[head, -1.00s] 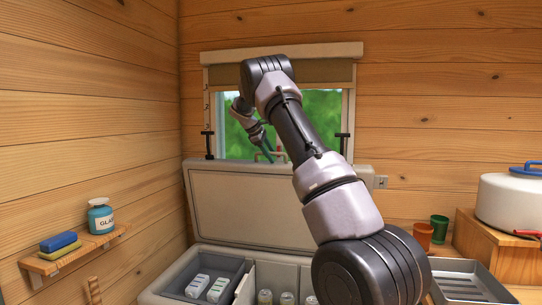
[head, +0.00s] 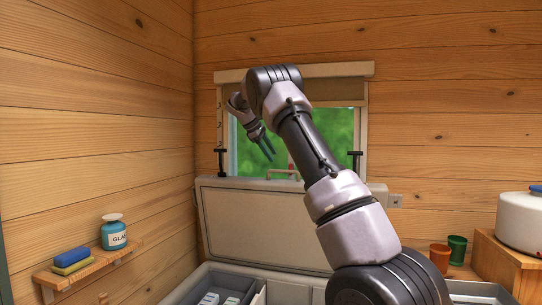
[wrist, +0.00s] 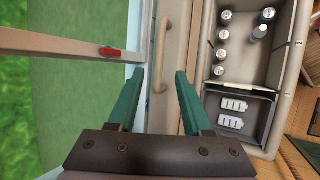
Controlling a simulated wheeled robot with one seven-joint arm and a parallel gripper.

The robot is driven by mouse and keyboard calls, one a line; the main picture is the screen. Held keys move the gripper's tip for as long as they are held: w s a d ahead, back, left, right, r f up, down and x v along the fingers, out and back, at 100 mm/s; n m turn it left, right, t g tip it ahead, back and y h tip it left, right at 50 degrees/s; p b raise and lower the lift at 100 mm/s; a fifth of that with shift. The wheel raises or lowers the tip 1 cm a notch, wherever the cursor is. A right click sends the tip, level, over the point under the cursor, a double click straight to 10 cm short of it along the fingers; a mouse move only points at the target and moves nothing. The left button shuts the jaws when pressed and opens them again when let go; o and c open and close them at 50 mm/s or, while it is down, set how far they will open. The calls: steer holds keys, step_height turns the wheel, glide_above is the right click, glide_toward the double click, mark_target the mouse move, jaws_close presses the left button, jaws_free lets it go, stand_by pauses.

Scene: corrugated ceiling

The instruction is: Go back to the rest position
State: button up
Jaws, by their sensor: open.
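My gripper (head: 263,143) is raised at the end of my arm, in front of the window in the head view. In the wrist view my gripper (wrist: 156,88) shows two green fingers spread wide apart with nothing between them. Beyond the fingertips lie the window frame and the rim of an open cooler.
The open cooler (head: 255,222) stands below the window, its lid raised. Its bin (wrist: 240,120) holds white packs, and several bottles or cans stand in the other compartment. A shelf (head: 95,268) with a jar and sponges is at left. Cups (head: 457,245) and a white pot (head: 521,222) are at right.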

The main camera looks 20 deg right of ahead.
steer(key=s+a+r+m+t+y, duration=0.1)
steer(key=s+a+r+m+y, duration=0.2)
steer(key=s, duration=0.9)
steer(key=s+a+r+m+t+y, duration=0.1)
steer(key=s+r+m+t+y, duration=0.2)
steer(key=s, duration=1)
steer(key=s+a+f+m+y, duration=0.1)
steer(key=s+a+f+m, duration=0.1)
steer(key=s, duration=0.5)
steer(key=s+a+f+m+y, duration=0.1)
steer(key=s+a+f+m, duration=0.2)
steer(key=s, duration=0.4)
steer(key=s+a+f+m+t+y, duration=0.1)
steer(key=s+a+f+m, duration=0.1)
steer(key=s, duration=0.5)
steer(key=shift+a+f+m, duration=0.4)
steer(key=shift+a, duration=0.25)
